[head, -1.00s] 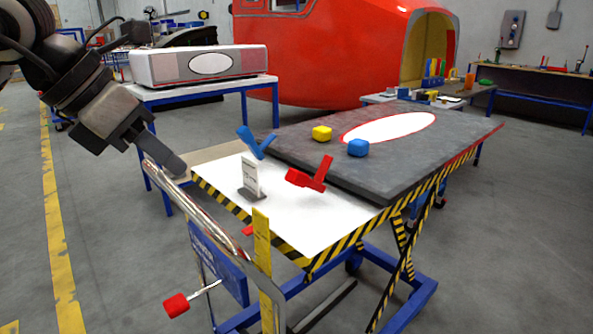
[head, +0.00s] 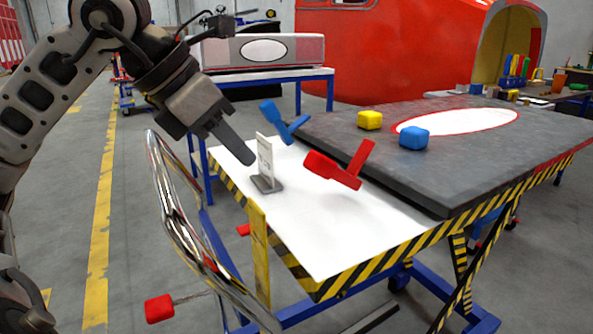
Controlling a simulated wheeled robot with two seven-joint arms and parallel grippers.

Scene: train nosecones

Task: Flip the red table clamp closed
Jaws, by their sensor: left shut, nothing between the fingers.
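The red table clamp (head: 335,167) stands at the near edge of the dark slab on the lift table, its arm tilted up to the right. A blue clamp (head: 282,121) stands further back along the same edge, its handle also raised. My left gripper (head: 243,155) is shut and empty. In the picture it lies left of the red clamp, over the table's left edge and just beside the small white sign. It appears apart from the clamp. My right gripper is not in view.
A white sign (head: 265,160) on a dark foot stands between my left gripper and the red clamp. Yellow (head: 370,120) and blue (head: 414,138) blocks lie on the slab (head: 480,160). The white tabletop (head: 330,235) in front is clear. A metal handrail (head: 176,215) rises at the left.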

